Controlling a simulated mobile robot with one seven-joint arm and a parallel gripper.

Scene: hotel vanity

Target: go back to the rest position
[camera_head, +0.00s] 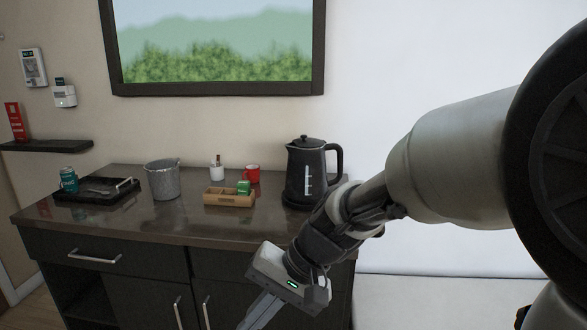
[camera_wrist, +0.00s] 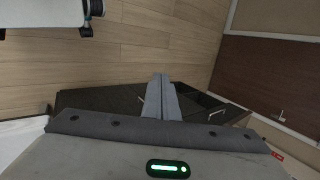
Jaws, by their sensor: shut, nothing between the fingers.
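My gripper (camera_wrist: 161,98) is shut and empty in the wrist view, its fingers together and pointing over the floor and the dark cabinet. In the head view my gripper (camera_head: 262,314) hangs in front of the vanity cabinet, below the counter's front edge and apart from the things on the counter. My arm reaches in from the right and slopes down to the left. The fingertips are near the bottom edge of the head view.
The dark counter (camera_head: 130,222) bears a black kettle (camera_head: 305,172), a wooden box (camera_head: 228,198) with a green item, a red mug (camera_head: 252,173), a grey bucket (camera_head: 162,180), a black tray (camera_head: 85,193) and a teal can (camera_head: 69,180). Wooden floor (camera_wrist: 150,45) lies open in the wrist view.

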